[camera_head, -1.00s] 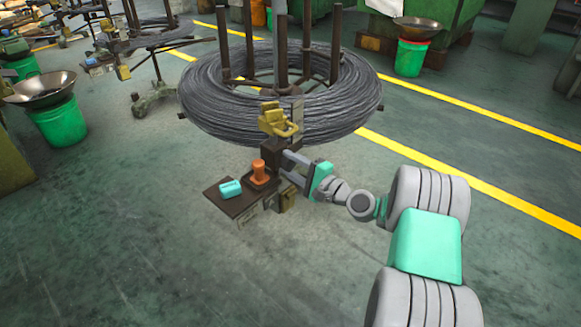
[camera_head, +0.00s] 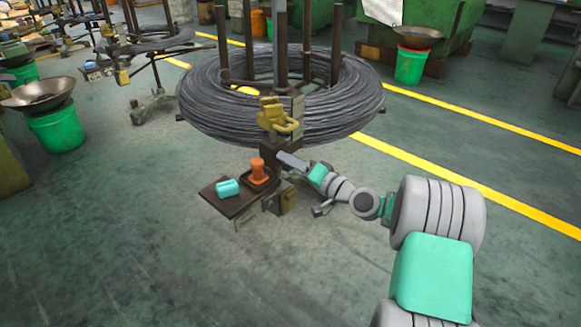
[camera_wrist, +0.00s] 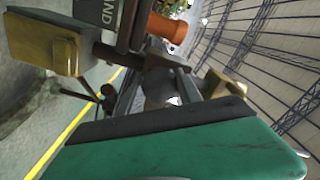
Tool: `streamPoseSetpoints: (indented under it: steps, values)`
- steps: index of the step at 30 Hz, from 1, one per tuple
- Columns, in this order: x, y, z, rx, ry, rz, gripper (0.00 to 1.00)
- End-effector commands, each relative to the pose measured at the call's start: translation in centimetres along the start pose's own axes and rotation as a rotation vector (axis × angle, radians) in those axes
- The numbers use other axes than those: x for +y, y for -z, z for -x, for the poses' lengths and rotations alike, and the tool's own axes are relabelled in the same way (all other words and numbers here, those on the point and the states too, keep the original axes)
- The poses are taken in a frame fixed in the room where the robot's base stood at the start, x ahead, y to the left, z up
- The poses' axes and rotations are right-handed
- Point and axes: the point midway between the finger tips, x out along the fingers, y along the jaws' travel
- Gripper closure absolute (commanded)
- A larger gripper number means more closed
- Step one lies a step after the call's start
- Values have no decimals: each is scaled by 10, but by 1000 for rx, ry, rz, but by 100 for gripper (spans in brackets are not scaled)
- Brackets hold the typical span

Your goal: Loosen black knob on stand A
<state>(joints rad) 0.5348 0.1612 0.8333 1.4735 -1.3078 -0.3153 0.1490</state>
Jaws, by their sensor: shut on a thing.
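Stand A, a dark post (camera_head: 268,160) below the large wire coil, is near the middle of the head view. My gripper (camera_head: 282,157) reaches it from the right, its grey fingers against the post's right side. The black knob is hidden by the fingers in the head view. In the wrist view my gripper (camera_wrist: 160,78) is shut on a dark, rounded shape (camera_wrist: 157,90) between its fingers, at the place of the knob. Its outline is partly covered there. The wrist view also shows part of a sign ending in "AND" (camera_wrist: 104,12).
The wire coil (camera_head: 215,104) spreads around the stand above my gripper. Floor in front is clear.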

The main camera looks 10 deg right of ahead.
Motion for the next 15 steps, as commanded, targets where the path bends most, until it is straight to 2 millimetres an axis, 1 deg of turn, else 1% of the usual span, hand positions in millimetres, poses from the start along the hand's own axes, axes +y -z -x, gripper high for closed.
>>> streamPoseSetpoints:
  steps: [6, 15]
  values:
    - [1, -1, 0, -1, -1, 53, 99]
    - [0, 0, 0, -1, -1, 64, 99]
